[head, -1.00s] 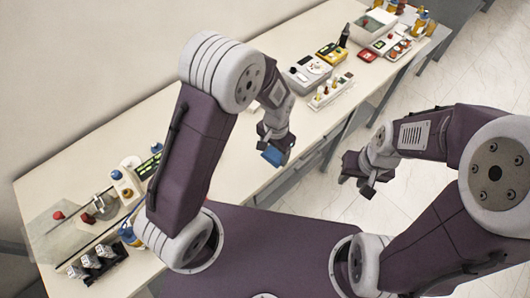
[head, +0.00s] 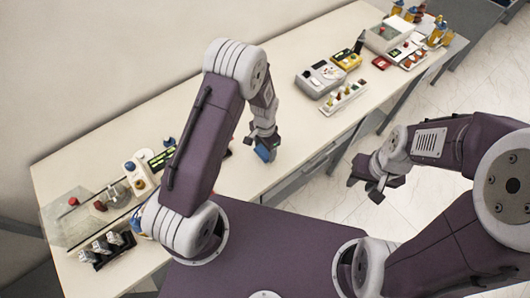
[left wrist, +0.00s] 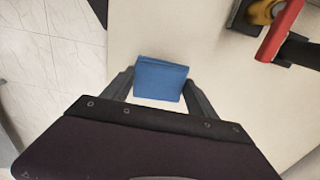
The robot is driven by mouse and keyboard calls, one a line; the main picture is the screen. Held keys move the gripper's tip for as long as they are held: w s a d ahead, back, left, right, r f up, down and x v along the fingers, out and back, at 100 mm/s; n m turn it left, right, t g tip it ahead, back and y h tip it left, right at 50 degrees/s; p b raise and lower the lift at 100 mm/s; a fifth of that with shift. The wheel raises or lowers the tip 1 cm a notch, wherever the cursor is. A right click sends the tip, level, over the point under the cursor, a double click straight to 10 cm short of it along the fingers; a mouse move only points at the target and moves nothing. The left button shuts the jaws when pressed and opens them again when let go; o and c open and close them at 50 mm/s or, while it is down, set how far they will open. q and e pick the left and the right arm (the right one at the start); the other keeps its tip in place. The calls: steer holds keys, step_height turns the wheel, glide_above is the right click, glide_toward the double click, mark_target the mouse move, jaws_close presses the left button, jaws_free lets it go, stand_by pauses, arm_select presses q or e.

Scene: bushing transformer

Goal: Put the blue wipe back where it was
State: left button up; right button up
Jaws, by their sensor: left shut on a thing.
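The blue wipe (left wrist: 160,79) is a folded blue square between the two fingers of my left gripper (left wrist: 158,88) in the left wrist view. My left gripper (head: 264,150) is shut on it. In the head view the wipe (head: 262,154) shows as a small blue patch at the fingertips, over the front part of the cream table (head: 310,135). I cannot tell whether the wipe touches the table. My right gripper (head: 374,188) hangs over the floor in front of the table, with no object seen in it. Its jaw opening is unclear.
A grey device (head: 320,79) and a rack of small coloured parts (head: 344,97) stand to the right. A black tray with metal parts (head: 102,248) is at the left end. A red-handled item (left wrist: 279,30) lies near the gripper. The table around the wipe is bare.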

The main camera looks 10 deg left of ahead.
mark_target(265, 150)
arm_select(q)
step_height(265, 150, down, 4)
steer(key=shift+d+r+p, duration=0.15)
steer(key=shift+p, duration=0.5)
steer(key=shift+w+f, duration=0.1)
steer(key=shift+f, duration=0.2)
steer(key=o, duration=1.3)
